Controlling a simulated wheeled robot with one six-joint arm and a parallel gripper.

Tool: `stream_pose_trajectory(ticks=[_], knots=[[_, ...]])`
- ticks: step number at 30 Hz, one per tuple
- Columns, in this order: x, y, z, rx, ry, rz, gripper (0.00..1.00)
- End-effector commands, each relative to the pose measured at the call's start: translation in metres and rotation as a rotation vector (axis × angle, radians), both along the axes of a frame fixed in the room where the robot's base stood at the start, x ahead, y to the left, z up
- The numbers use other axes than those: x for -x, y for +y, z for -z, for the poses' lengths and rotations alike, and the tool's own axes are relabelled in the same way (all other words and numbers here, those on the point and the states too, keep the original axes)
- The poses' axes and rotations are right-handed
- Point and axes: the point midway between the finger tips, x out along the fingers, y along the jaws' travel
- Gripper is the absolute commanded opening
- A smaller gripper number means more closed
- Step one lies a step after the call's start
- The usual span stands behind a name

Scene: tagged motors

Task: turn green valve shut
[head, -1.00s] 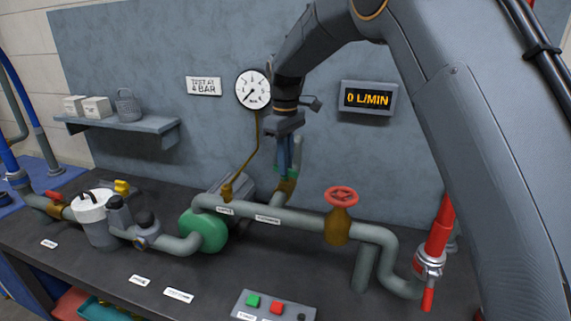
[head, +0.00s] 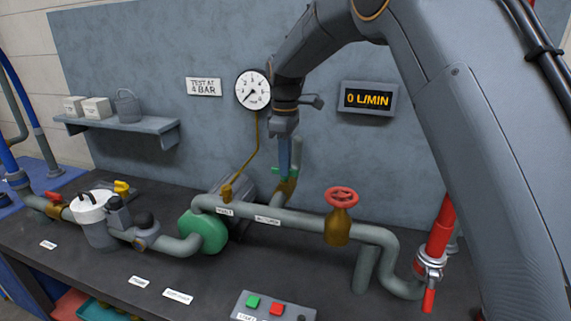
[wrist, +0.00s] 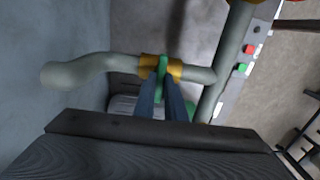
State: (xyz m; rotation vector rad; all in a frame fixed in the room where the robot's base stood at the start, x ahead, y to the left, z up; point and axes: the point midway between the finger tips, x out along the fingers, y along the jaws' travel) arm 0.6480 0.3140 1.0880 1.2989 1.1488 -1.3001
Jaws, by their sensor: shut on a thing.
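The green valve handle (head: 279,171) sits on a brass valve body (head: 287,187) on a branch pipe behind the main pipe. My gripper (head: 285,166) points straight down over it, and its blue-grey fingers are shut on the handle. In the wrist view the green handle (wrist: 162,66) lies between the fingertips (wrist: 162,84). There it runs across the line of the pipe, with the brass body (wrist: 175,69) showing on both sides. The fingers hide part of the handle.
A dial gauge (head: 253,90) and its thin brass tube stand close left of my gripper. The main pipe (head: 300,220) runs in front, with a red handwheel (head: 341,197) to the right. A button box (head: 272,308) sits at the front. The display (head: 368,99) reads 0 L/MIN.

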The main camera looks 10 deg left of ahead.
Motion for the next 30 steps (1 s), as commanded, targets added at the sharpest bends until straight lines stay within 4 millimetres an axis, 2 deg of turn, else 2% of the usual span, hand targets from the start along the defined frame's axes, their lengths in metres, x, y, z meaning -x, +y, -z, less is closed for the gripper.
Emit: stream_pose_trajectory(ticks=[3,4,6,7,17,20,30], knots=[[-0.001,0.001,-0.003,-0.003,-0.006,-0.001,0.0],[-0.001,0.001,-0.003,-0.003,-0.006,-0.001,0.16],[-0.001,0.001,-0.002,-0.003,-0.005,-0.001,0.27],[-0.001,0.001,-0.002,-0.002,-0.004,-0.001,0.29],[-0.001,0.0,-0.004,-0.002,-0.003,0.001,0.29],[-0.002,0.0,-0.013,-0.002,-0.004,0.001,0.29],[-0.002,0.001,-0.065,-0.002,-0.005,0.0,0.29]])
